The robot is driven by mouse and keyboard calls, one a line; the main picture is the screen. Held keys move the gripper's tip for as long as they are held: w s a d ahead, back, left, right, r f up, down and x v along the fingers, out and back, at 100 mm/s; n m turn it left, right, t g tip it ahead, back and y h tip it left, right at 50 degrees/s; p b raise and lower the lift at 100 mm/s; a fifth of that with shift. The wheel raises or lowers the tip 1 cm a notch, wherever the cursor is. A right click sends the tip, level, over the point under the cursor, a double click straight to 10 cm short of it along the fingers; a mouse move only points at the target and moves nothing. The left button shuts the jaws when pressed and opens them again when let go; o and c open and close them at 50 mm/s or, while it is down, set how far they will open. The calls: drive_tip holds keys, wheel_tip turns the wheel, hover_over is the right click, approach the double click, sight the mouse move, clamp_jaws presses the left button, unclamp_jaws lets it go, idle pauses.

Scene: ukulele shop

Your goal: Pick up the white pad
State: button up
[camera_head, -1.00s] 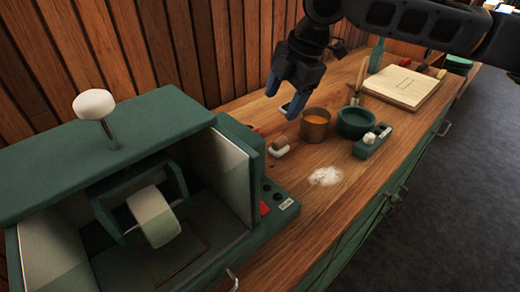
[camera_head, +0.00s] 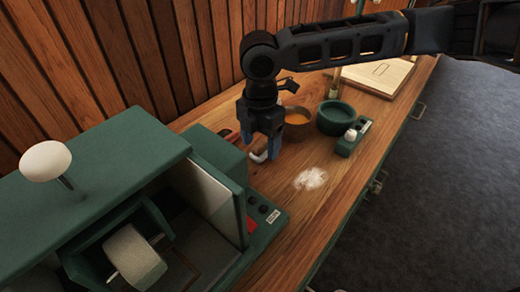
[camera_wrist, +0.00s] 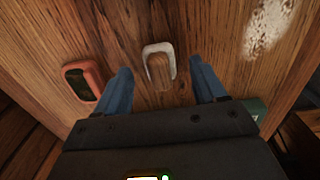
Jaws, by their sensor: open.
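The white pad (camera_wrist: 149,48) is a small white block with a rounded wooden handle on top, resting on the wooden bench. In the wrist view it lies between my open blue fingers, slightly ahead of their tips. My gripper (camera_head: 261,146) points down over it in the head view, where the pad (camera_head: 258,157) is mostly hidden behind the fingers. In the wrist view my gripper (camera_wrist: 161,72) is empty, with a gap on both sides of the handle. I cannot tell the exact height of the fingertips above the bench.
An orange-rimmed dark device (camera_wrist: 83,79) lies left of the pad. White powder (camera_head: 310,178) is spread on the bench (camera_head: 330,205). A copper pot (camera_head: 297,122) and green bowl (camera_head: 335,118) stand behind. A large green machine (camera_head: 100,190) fills the left.

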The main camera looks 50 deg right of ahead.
drive_tip(key=shift+f, duration=0.75)
drive_tip(key=shift+c, duration=0.3)
drive_tip(key=c, duration=1.1)
